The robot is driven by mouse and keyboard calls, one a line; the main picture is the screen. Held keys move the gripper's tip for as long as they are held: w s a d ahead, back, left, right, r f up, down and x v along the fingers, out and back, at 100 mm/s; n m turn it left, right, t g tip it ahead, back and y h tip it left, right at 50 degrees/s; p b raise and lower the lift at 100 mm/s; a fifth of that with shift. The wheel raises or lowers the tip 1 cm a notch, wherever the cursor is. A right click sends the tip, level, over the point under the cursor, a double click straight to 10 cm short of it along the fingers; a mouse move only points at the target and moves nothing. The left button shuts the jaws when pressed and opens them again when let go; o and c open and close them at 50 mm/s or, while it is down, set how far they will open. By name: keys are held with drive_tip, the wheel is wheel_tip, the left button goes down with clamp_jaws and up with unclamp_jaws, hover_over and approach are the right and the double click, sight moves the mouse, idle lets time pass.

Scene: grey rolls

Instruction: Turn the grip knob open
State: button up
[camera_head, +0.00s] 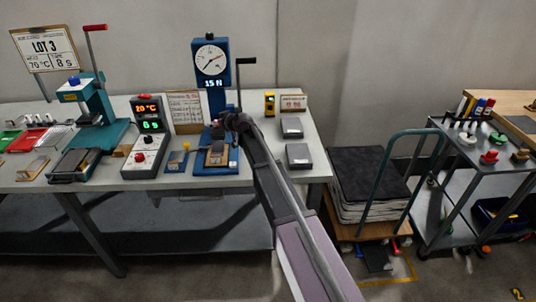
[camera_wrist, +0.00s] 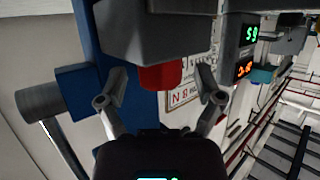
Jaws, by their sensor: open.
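The blue tester (camera_head: 206,67) with a round dial and a "15 N" display stands on the bench. My gripper (camera_head: 232,122) is at its front, around mid-height, and hides part of it. In the wrist view a red knob (camera_wrist: 160,77) sticks out from under a dark grey block (camera_wrist: 158,33). I take it for the grip knob. My gripper (camera_wrist: 162,90) is open there, one finger on each side of the knob, with visible gaps. In the head view my gripper and arm cover the knob.
A black-handled lever (camera_head: 246,61) rises just right of the tester. A control box (camera_head: 148,135) with lit digits and a teal press (camera_head: 98,110) stand to the left. Grey blocks (camera_head: 299,154) lie to the right on the bench (camera_head: 140,184). A trolley (camera_head: 375,232) stands beyond.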

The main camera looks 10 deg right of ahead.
drive_tip(key=shift+m+t+h, duration=0.65)
drive_tip(key=shift+m+h, duration=1)
drive_tip(key=shift+h, duration=0.15)
drive_tip(key=shift+m+t+h, duration=0.65)
drive_tip(key=shift+m+h, duration=1)
drive_tip(key=shift+h, duration=0.15)
drive_tip(key=shift+m+h, duration=0.8)
drive_tip(key=shift+h, duration=0.2)
drive_tip(key=shift+w+m+g+h, duration=0.1)
drive_tip(key=shift+m+g+h, duration=0.5)
drive_tip(key=shift+m+h, duration=1.95)
drive_tip(key=p+v, duration=0.5)
drive_tip(key=v, duration=0.9)
drive_tip(key=s+d+f+n+g+p, duration=0.1)
drive_tip(key=s+d+g, duration=0.3)
drive_tip(key=d, duration=0.8)
drive_tip(key=s+d+f+n+g+p, duration=0.1)
drive_tip(key=s+d+f+g+p, duration=0.2)
drive_tip(key=s+d, duration=0.5)
drive_tip(key=shift+s+d+g+y+p, duration=0.3)
drive_tip(key=shift+d+g, duration=0.2)
drive_tip(key=shift+d, duration=1.4)
drive_tip(key=shift+d, duration=0.1)
